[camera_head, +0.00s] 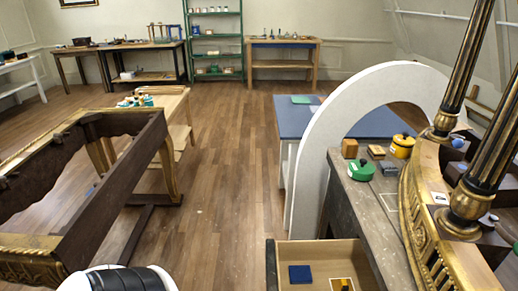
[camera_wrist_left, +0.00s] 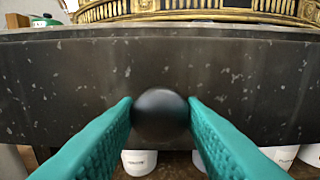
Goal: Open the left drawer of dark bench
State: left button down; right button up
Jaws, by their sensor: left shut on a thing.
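The dark bench (camera_head: 352,205) stands at the right, with a grey worn top. A drawer (camera_head: 315,252) with pale wood inside stands pulled out from its left side, its dark front (camera_head: 270,267) facing left. A blue block (camera_head: 300,274) and a yellow-and-black item (camera_head: 342,285) lie in it. In the left wrist view, my left gripper (camera_wrist_left: 160,112) has its teal fingers shut on a round black knob (camera_wrist_left: 160,115) on a dark, flecked front (camera_wrist_left: 70,95). My left gripper is outside the head view. My right gripper is in no view.
A green tin (camera_head: 361,170), a yellow tin (camera_head: 402,146), small blocks and a gilt console piece (camera_head: 425,225) crowd the bench top. A dark gilt frame (camera_head: 100,210) is at left. White pots (camera_wrist_left: 139,162) sit below the knob. The middle floor is clear.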

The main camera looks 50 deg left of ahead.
pick_arm(q)
jog(key=c, duration=0.9)
grip_release()
jog(key=b+v, duration=0.2)
jog(key=v, duration=1)
